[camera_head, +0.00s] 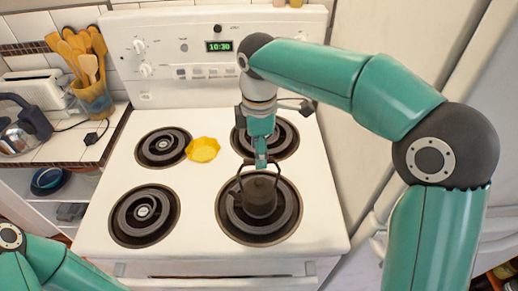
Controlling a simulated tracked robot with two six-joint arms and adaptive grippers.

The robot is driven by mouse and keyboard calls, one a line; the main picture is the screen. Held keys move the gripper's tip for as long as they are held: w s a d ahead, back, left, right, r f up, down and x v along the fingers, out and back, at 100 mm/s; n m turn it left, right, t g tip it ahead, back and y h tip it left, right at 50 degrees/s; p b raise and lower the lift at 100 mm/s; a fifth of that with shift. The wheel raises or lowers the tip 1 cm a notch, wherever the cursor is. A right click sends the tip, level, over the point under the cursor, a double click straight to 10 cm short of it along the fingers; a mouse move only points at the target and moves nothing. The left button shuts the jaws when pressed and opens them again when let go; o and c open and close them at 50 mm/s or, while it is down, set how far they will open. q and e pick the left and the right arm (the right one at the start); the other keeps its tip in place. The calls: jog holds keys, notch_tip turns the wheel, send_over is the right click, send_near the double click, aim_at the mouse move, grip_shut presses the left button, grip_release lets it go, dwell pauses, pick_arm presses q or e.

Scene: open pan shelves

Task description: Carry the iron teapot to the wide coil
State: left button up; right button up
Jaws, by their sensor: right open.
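The dark iron teapot (259,197) is upright over the front right coil (285,222), which looks the widest of the burners, and appears to rest on it. Its raised handle stands above the pot. My right gripper (261,166) points down from above at the top of the handle and is open. Whether its fingers touch the handle is too small to tell. Part of my left arm (35,262) shows at the lower left; its gripper is out of view.
A yellow scalloped dish (202,150) lies between the back coils, beside the back left coil (163,147). The front left coil (144,215) is bare. A utensil holder (94,98), toaster and kettle (18,138) stand on the left counter. The stove's back panel (215,45) rises behind.

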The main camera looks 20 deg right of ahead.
jog(key=shift+r+p, duration=0.55)
jog(key=shift+r, duration=1.6)
notch_tip(320, 180, up, 12)
jog(key=shift+f, duration=0.1)
